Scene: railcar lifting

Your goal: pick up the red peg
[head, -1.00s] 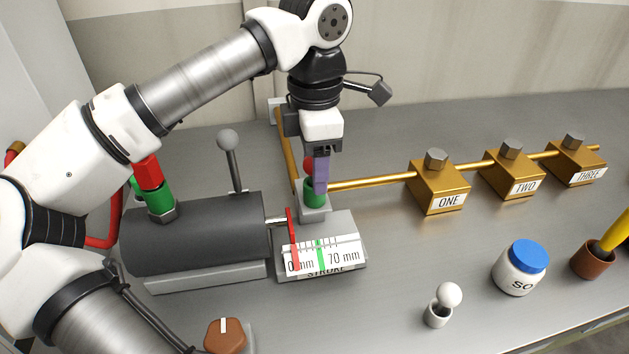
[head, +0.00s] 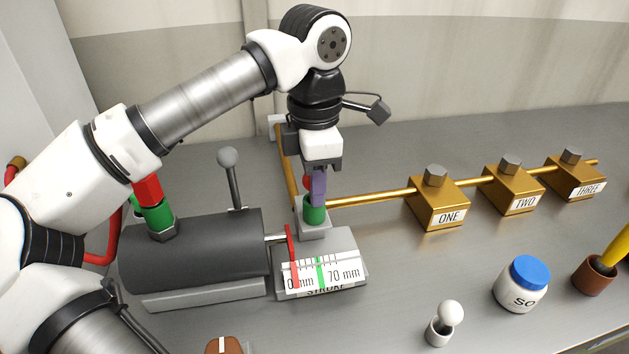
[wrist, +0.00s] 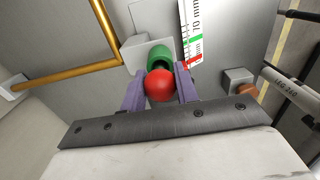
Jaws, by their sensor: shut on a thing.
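The red peg (wrist: 160,86) shows its round red end between the two purple fingers of my gripper (wrist: 160,92) in the wrist view. In the head view only a sliver of the red peg (head: 307,182) shows beside a finger. My gripper (head: 318,188) points down and is shut on it. The peg is directly over a green socket (head: 315,212) on a grey block. The green socket also shows just beyond the peg in the wrist view (wrist: 159,56). The peg's lower part is hidden, so I cannot tell whether it is still inside the socket.
A dark cylinder (head: 190,245) with a ball-topped lever (head: 229,160) stands to the left. A stroke scale (head: 335,272) lies just in front. A brass pipe (head: 375,197) runs right to blocks ONE (head: 438,206), TWO and THREE. A blue-lidded jar (head: 522,285) stands front right.

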